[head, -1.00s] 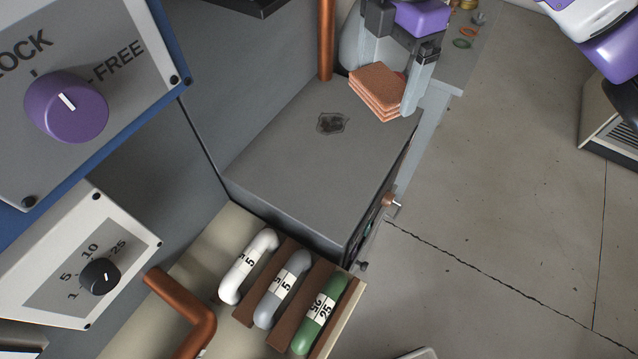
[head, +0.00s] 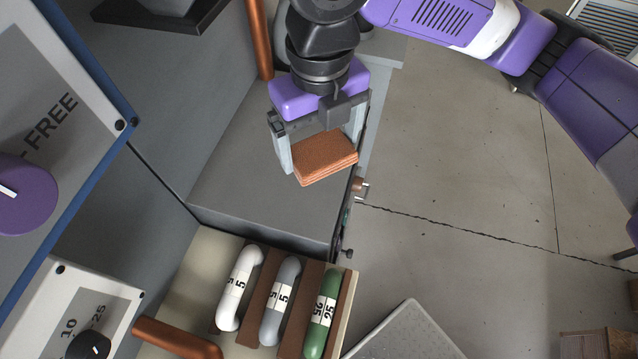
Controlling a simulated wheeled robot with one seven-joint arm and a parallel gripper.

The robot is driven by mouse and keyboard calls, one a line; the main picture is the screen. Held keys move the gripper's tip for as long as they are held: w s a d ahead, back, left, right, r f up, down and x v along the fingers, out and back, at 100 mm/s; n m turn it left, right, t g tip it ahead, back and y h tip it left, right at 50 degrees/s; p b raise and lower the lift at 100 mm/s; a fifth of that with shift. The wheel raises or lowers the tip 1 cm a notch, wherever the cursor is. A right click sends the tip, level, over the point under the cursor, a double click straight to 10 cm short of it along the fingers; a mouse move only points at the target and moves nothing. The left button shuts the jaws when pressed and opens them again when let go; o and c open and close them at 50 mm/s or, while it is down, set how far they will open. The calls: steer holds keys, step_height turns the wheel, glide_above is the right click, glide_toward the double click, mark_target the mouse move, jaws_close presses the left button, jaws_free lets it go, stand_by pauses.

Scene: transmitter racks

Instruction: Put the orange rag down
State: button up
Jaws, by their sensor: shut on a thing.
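The orange rag (head: 325,160) is a folded, layered square pad in the head view. My gripper (head: 318,152) is shut on it, one pale finger at its left side and the other largely hidden behind its right side. The rag is over the right part of a grey cabinet top (head: 240,170). I cannot tell for sure whether its underside touches that top.
A copper pipe (head: 259,40) stands at the back of the cabinet top. In front, a tray holds white (head: 239,287), grey (head: 280,300) and green (head: 322,312) labelled tubes. Panels with knobs (head: 18,192) fill the left. Open floor (head: 460,160) lies right.

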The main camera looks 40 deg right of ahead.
mark_target(320, 196)
step_height(320, 196, down, 13)
steer(key=shift+f+p, duration=0.15)
steer(key=shift+p, duration=0.25)
steer(key=shift+f, duration=0.2)
steer(key=o, duration=1.2)
steer(key=shift+r, duration=0.1)
step_height(320, 196, up, 12)
steer(key=shift+r+b, duration=0.15)
steer(key=shift+b, duration=0.2)
